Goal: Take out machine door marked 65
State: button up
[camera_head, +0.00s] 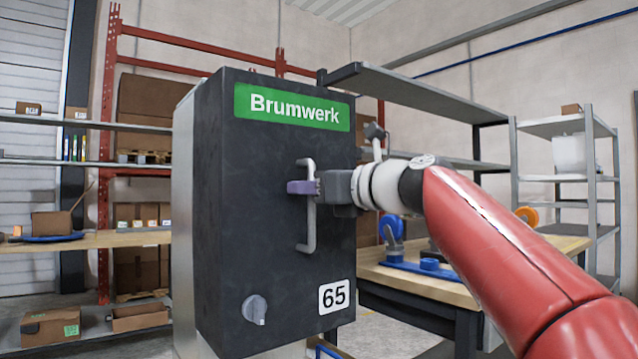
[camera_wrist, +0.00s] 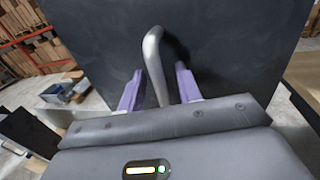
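The machine door marked 65 (camera_head: 250,220) is a dark panel with a green "Brumwerk" sign and a white 65 label (camera_head: 334,296). It sits against a light grey machine body (camera_head: 186,230) and looks closed. A grey vertical bar handle (camera_head: 309,235) is on its right half. A grey knob (camera_head: 255,309) is at its lower left. My gripper (camera_head: 304,187) is at the handle's upper part. In the wrist view, the purple fingers of my gripper (camera_wrist: 159,88) stand on both sides of the handle (camera_wrist: 153,55), with a visible gap on each side.
A wooden workbench (camera_head: 445,288) with a blue-and-grey fixture (camera_head: 392,238) stands right of the machine, behind my arm. Shelves with boxes (camera_head: 58,222) stand on the left. A grey shelf rack (camera_head: 565,125) is at the right.

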jog(key=shift+c, duration=0.4)
grip_shut()
dwell(0.9)
jog(key=shift+r, duration=0.2)
